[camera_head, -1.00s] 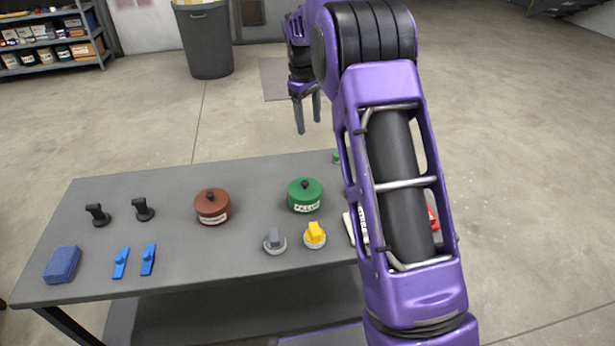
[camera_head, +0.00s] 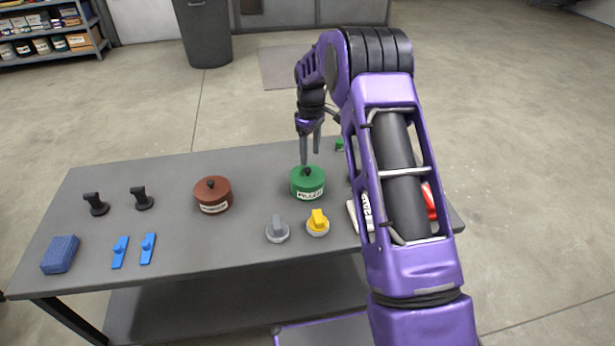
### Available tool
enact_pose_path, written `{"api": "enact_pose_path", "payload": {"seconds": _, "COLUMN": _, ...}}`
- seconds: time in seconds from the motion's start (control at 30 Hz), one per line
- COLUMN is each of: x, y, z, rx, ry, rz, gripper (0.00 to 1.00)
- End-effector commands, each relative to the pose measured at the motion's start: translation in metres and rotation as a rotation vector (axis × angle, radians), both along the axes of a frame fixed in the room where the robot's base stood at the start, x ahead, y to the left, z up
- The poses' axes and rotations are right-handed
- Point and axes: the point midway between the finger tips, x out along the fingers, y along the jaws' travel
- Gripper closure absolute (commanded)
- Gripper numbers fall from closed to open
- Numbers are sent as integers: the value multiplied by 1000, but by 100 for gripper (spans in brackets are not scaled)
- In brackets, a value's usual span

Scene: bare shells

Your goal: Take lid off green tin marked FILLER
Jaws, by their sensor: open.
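The green tin (camera_head: 308,188) stands upright on the grey table, with a white label on its front that reads FILLER. Its green lid (camera_head: 318,173) is on and has a dark knob (camera_head: 306,171) on top. My gripper (camera_head: 311,159) points down just above the tin, its two dark fingers apart and empty. One fingertip appears very close to the knob; I cannot tell whether it touches.
A brown lidded tin (camera_head: 212,197) stands to the left. A grey knob piece (camera_head: 277,230) and a yellow one (camera_head: 317,223) sit in front. Black handles, blue clips (camera_head: 148,249) and a blue sponge (camera_head: 61,255) lie at left. My arm hides part of the right side.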

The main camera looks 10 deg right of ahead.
Motion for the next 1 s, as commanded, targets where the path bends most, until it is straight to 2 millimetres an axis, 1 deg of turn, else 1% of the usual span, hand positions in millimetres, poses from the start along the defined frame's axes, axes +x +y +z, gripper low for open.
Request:
{"api": "enact_pose_path", "payload": {"seconds": 0.13, "x": -1, "y": 4, "z": -13, "rx": 0, "ry": 3, "rz": 0, "gripper": 38}}
{"api": "enact_pose_path", "payload": {"seconds": 0.27, "x": -2, "y": 9, "z": -33, "rx": -1, "ry": 4, "rz": 0, "gripper": 38}}
{"api": "enact_pose_path", "payload": {"seconds": 0.33, "x": -2, "y": 9, "z": -44, "rx": -1, "ry": 2, "rz": -1, "gripper": 38}}
{"api": "enact_pose_path", "payload": {"seconds": 0.4, "x": -2, "y": 8, "z": -50, "rx": -1, "ry": 2, "rz": -1, "gripper": 38}}
{"api": "enact_pose_path", "payload": {"seconds": 0.63, "x": -1, "y": 9, "z": -51, "rx": 0, "ry": 0, "rz": 0, "gripper": 38}}
{"api": "enact_pose_path", "payload": {"seconds": 0.77, "x": -1, "y": 9, "z": -51, "rx": 0, "ry": 0, "rz": 0, "gripper": 61}}
{"api": "enact_pose_path", "payload": {"seconds": 0.8, "x": -1, "y": 9, "z": -51, "rx": 0, "ry": 0, "rz": 0, "gripper": 68}}
{"api": "enact_pose_path", "payload": {"seconds": 0.87, "x": -1, "y": 8, "z": -51, "rx": 0, "ry": 0, "rz": 0, "gripper": 79}}
{"api": "enact_pose_path", "payload": {"seconds": 0.9, "x": -1, "y": 8, "z": -51, "rx": 0, "ry": 0, "rz": 0, "gripper": 86}}
{"api": "enact_pose_path", "payload": {"seconds": 0.97, "x": -1, "y": 8, "z": -51, "rx": 0, "ry": 0, "rz": 0, "gripper": 97}}
{"api": "enact_pose_path", "payload": {"seconds": 1.0, "x": -1, "y": 8, "z": -51, "rx": 0, "ry": 0, "rz": 0, "gripper": 100}}
